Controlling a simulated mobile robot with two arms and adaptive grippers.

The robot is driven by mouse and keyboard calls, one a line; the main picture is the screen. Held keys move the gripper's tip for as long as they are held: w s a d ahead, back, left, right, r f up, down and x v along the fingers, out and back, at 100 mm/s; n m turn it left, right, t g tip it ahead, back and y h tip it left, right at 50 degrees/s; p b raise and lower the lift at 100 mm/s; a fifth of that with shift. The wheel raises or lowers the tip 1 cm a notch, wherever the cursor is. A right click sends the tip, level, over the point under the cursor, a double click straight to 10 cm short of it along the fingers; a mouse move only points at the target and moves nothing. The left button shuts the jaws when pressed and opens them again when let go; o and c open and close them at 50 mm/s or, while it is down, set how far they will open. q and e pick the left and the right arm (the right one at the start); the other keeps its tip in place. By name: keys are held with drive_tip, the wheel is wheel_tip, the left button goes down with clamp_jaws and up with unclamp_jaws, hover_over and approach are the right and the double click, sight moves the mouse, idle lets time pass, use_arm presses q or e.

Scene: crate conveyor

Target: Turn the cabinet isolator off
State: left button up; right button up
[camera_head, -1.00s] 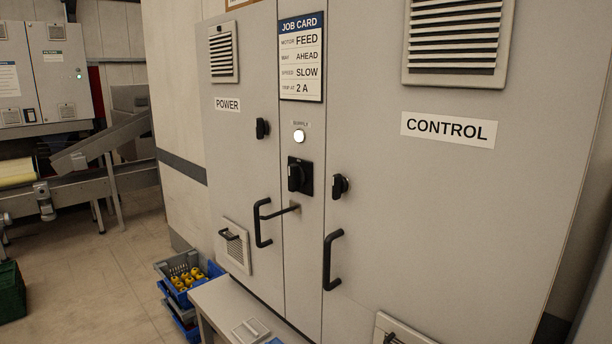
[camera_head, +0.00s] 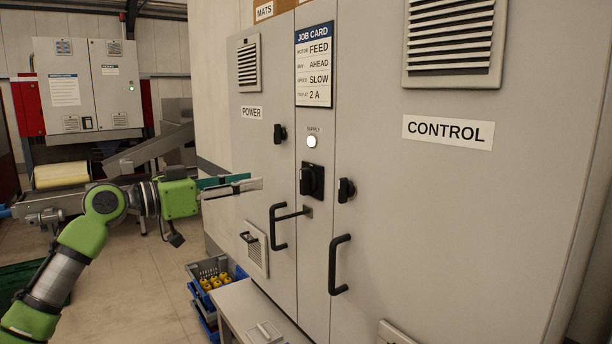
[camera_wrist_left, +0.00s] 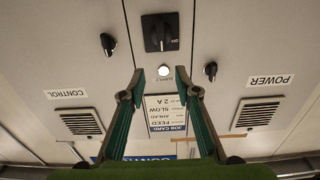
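The isolator (camera_head: 312,180) is a black rotary handle on a black square plate, on the narrow middle panel of the grey cabinet (camera_head: 400,220). Its grip looks roughly upright. In the upside-down left wrist view the isolator (camera_wrist_left: 160,32) shows beyond the fingertips, with "OFF" lettering beside the grip. A white supply lamp (camera_head: 311,142) is lit above it. My left gripper (camera_head: 255,185) is in front of the POWER door, left of the isolator and apart from it. In the left wrist view its fingers (camera_wrist_left: 160,74) are spread and empty. My right gripper is not in view.
Door knobs (camera_head: 280,133) (camera_head: 346,190) flank the isolator. Black pull handles (camera_head: 278,226) (camera_head: 335,265) stick out below. A job card (camera_head: 314,65) hangs above. A small bench (camera_head: 245,298) and blue crates (camera_head: 205,300) stand low at the cabinet. A conveyor is behind on the left.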

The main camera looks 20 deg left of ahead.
sight(301, 172)
use_arm(q)
drive_tip(key=p+x, duration=0.5)
drive_tip(key=x, duration=0.8)
drive_tip(key=shift+w+f, duration=0.1)
drive_tip(key=shift+w, duration=0.2)
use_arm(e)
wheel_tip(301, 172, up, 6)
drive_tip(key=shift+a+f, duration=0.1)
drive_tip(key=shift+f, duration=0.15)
use_arm(q)
clamp_jaws()
